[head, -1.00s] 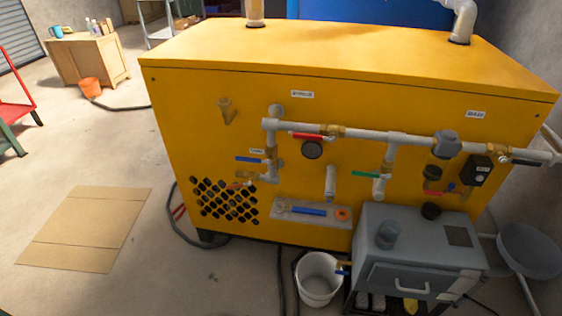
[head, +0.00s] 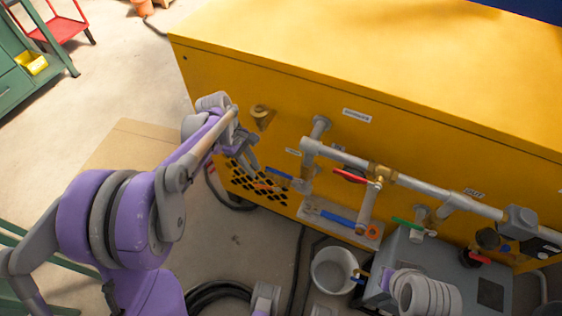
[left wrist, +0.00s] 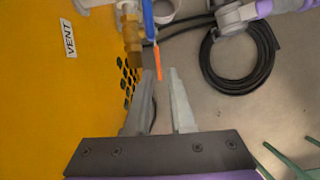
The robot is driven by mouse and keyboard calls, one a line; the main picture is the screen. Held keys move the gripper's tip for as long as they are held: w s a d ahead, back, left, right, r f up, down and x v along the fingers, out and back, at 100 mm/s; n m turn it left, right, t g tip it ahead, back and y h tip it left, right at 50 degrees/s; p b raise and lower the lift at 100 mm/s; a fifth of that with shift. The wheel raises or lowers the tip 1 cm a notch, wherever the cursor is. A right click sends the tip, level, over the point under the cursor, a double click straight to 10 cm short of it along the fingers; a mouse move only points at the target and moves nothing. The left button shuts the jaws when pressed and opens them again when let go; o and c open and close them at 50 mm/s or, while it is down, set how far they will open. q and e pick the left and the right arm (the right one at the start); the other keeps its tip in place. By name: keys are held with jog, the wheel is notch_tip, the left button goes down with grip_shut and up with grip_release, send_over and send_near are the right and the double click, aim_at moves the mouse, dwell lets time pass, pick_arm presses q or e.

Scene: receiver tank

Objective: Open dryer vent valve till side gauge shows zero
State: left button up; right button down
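The vent valve is a brass body (left wrist: 132,28) with a blue lever (left wrist: 148,14), beside a "VENT" label (left wrist: 69,38) on the yellow panel. In the head view its blue lever (head: 279,173) is beside my left gripper (head: 254,166), which is partly hidden by its arm. In the left wrist view the left gripper (left wrist: 162,71) has its fingers apart with nothing clasped. A thin orange piece (left wrist: 158,60) below the lever lies just beyond the fingertips; contact cannot be told. A dark gauge (head: 487,238) is at the right; its reading is illegible. My right gripper does not show.
Grey piping (head: 400,180) with a red lever (head: 349,175) and a green lever (head: 407,223) runs along the yellow dryer (head: 320,70). A white bucket (head: 333,270) and a grey box (head: 440,262) stand below. A black hose coil (left wrist: 268,58) lies on the floor.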

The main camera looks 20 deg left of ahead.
aim_at(266, 186)
pick_arm(q)
jog(key=x, duration=0.3)
jog(key=b+x, duration=0.1)
jog(key=x, duration=0.3)
jog(key=b+x, duration=0.1)
jog(key=x, duration=0.2)
jog(key=shift+w+d+f, duration=0.15)
jog(key=shift+w+f, duration=0.1)
jog(key=shift+f, duration=0.05)
grip_shut()
dwell(1.1)
